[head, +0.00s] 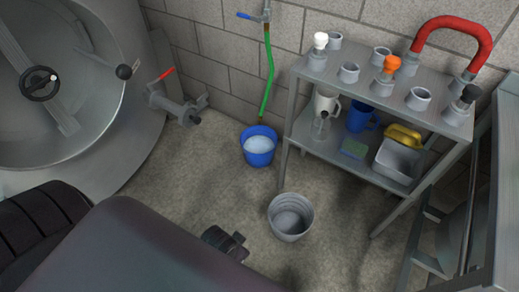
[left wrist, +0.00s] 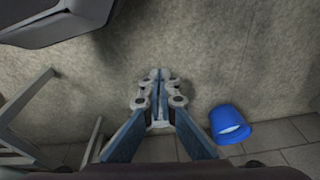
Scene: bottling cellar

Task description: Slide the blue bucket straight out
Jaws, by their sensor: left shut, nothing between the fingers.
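The blue bucket (head: 261,161) stands upright on the floor by the block wall, with pale liquid in it. It is below the end of a green hose (head: 268,75), which hangs from a wall tap (head: 266,13). In the left wrist view the blue bucket (left wrist: 225,117) is at the right, clear of the fingers. My left gripper (left wrist: 158,76) is shut and empty, pointing over bare floor. In the head view my dark arm covers the lower left and hides most of this gripper. My right gripper is in neither view.
A grey bucket (head: 291,233) stands on the floor in front of the blue one. A metal shelf rack (head: 430,112) with fittings, jugs and a tray is at the right. A steel tank (head: 105,130) with a valve (head: 178,108) is at the left.

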